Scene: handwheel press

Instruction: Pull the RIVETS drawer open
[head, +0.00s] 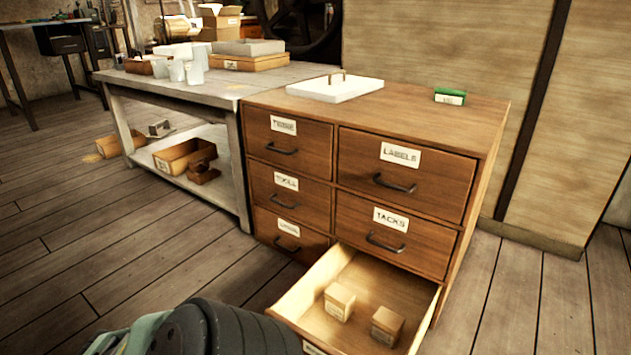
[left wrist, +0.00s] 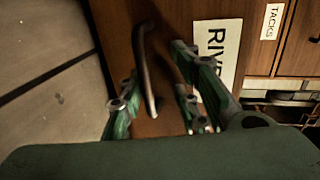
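The RIVETS drawer (head: 283,307), at the bottom right of the wooden cabinet under the TACKS drawer, stands pulled well out. Two small boxes (head: 340,301) (head: 387,326) sit in it. Its front is mostly hidden in the head view. In the left wrist view its front shows a partly covered label (left wrist: 214,40) reading "RIV" and a dark bar handle (left wrist: 145,68). My left gripper (left wrist: 158,98) is open, its green fingers apart on either side of the handle. In the head view only my left arm shows. My right gripper is not in view.
The cabinet (head: 460,118) has several closed drawers, including LABELS (head: 405,170) and TACKS (head: 396,232). A workbench (head: 170,92) stands at left. The floor (head: 120,250) at front left is clear.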

